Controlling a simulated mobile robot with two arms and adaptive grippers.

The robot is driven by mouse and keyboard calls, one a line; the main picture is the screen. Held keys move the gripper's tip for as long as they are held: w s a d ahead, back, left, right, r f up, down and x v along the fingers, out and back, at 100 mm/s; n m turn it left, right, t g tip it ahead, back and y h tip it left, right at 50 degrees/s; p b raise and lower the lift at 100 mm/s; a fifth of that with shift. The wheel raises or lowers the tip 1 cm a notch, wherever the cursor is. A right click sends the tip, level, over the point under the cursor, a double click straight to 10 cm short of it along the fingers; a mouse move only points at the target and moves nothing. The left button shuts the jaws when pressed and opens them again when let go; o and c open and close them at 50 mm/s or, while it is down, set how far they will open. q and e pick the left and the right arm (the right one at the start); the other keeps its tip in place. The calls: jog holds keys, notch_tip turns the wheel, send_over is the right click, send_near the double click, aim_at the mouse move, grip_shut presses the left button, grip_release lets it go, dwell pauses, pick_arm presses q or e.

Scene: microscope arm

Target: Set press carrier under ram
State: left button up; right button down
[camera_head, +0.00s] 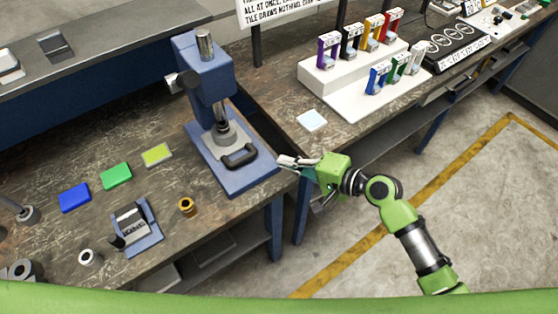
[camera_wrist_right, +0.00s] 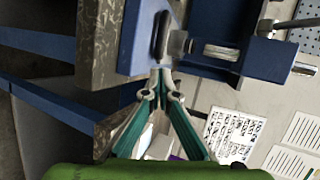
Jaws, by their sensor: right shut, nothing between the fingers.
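A blue arbor press (camera_head: 205,75) stands near the front right corner of the left bench. Its ram (camera_head: 221,113) comes down over a grey round piece (camera_head: 224,133). The grey carrier with a black loop handle (camera_head: 240,157) sits on the press base, handle toward the front; whether it is centred under the ram I cannot tell. My right gripper (camera_head: 284,161) is shut and empty, just right of the handle and apart from it in the head view. In the right wrist view its fingertips (camera_wrist_right: 164,80) meet, with the dark handle (camera_wrist_right: 162,35) beyond them. My left gripper is not in view.
Blue (camera_head: 74,197), green (camera_head: 116,175) and yellow (camera_head: 157,154) pads lie left of the press. A small blue fixture (camera_head: 138,228) and a brass ring (camera_head: 187,207) are in front. A white stepped rack (camera_head: 350,80) stands on the right bench; a gap separates the benches.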

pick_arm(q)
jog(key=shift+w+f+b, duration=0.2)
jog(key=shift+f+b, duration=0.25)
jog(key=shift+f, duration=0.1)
pick_arm(e)
jog(key=v, duration=0.5)
jog(key=shift+s+d, duration=0.1)
jog(key=shift+d, duration=0.05)
